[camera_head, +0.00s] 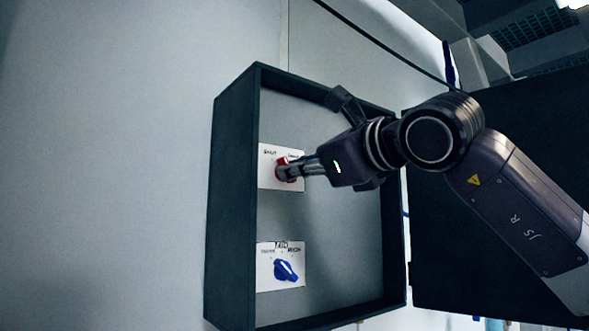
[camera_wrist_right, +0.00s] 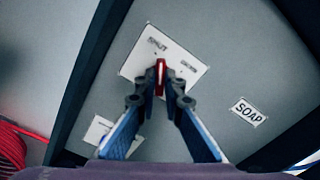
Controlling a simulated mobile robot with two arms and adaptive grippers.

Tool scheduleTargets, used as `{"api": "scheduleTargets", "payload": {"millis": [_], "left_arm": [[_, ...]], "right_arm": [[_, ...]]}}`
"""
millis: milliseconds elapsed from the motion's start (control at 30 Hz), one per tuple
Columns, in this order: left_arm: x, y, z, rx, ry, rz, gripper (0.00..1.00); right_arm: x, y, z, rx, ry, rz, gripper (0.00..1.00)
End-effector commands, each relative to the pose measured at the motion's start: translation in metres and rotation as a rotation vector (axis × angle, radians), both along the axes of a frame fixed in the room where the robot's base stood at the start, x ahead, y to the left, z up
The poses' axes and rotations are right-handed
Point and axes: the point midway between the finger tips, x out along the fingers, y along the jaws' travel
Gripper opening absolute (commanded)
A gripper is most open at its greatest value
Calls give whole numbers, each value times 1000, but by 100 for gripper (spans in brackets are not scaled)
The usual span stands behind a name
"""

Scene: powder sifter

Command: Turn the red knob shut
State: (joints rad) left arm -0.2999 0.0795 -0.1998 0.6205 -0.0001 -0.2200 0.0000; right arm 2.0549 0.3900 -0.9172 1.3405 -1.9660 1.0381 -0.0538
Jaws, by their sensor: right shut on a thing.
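The red knob (camera_head: 283,170) sits on a white label plate (camera_head: 270,181) in the upper part of a dark open box (camera_head: 231,210) on the wall. My right gripper (camera_head: 290,171) is shut on the knob and partly covers it. In the right wrist view the red knob (camera_wrist_right: 160,77) stands between the two fingertips (camera_wrist_right: 160,92), and the word SHUT reads at the upper left of its plate (camera_wrist_right: 190,68). The other word on the plate is too blurred to read. My left gripper is not in view.
A blue knob (camera_head: 285,270) sits on a second white plate below the red one. A SOAP label (camera_wrist_right: 248,113) is on the back panel in the wrist view. The box's raised side walls surround the gripper. A dark panel (camera_head: 480,250) stands to the right.

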Motion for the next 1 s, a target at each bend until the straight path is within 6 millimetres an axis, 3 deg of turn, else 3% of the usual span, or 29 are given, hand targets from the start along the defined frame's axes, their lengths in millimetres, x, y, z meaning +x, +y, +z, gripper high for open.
{"api": "scheduleTargets", "payload": {"millis": [400, 1000], "left_arm": [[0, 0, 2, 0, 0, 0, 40], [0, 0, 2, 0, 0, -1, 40]], "right_arm": [[0, 1, -2, -176, -125, 1, 0], [0, 1, -2, -209, -148, 2, 0]]}}
